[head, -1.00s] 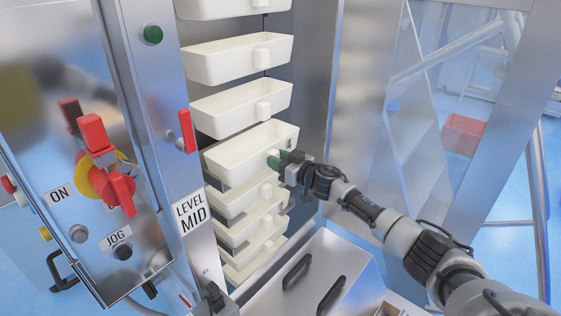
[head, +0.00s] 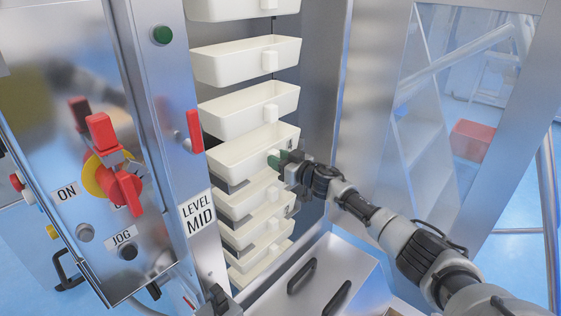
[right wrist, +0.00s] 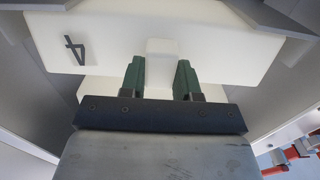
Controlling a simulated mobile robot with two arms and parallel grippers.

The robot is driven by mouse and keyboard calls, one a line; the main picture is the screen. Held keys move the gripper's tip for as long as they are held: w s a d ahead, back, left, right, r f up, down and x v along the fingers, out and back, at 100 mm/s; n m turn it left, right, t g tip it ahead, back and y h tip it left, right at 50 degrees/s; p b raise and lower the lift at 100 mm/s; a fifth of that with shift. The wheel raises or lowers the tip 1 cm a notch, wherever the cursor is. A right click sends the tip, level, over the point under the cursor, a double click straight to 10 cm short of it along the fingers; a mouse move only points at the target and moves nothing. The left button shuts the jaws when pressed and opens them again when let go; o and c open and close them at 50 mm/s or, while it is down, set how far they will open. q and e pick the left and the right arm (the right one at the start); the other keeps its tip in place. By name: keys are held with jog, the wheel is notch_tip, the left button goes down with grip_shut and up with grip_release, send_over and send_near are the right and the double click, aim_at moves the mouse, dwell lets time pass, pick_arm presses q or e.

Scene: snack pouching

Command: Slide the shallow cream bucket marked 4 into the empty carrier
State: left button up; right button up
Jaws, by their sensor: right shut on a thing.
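The shallow cream bucket (head: 240,157) sits in the metal column among similar buckets. The right wrist view shows a 4 on its front face (right wrist: 225,42), left of the cream tab. My right gripper (head: 282,160) is shut on this bucket's front tab, with one green finger on each side of the tab in the right wrist view (right wrist: 160,78). The bucket looks roughly in line with the one above it. A dark gap shows under its left part. Its carrier is hidden behind it.
More cream buckets hang above (head: 250,112) and below (head: 250,200). The control panel (head: 75,200) with red handles stands left, beside the LEVEL MID post (head: 197,213). A metal cover with black handles (head: 318,275) lies below right. Metal column walls flank the buckets.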

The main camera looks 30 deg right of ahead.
jog(key=shift+w+a, duration=0.1)
jog(key=shift+w, duration=0.1)
jog(key=o, duration=0.9)
jog(key=shift+o, duration=0.2)
jog(key=shift+s, duration=0.1)
jog(key=b+v, duration=0.2)
jog(key=v, duration=0.8)
jog(key=shift+s, duration=0.25)
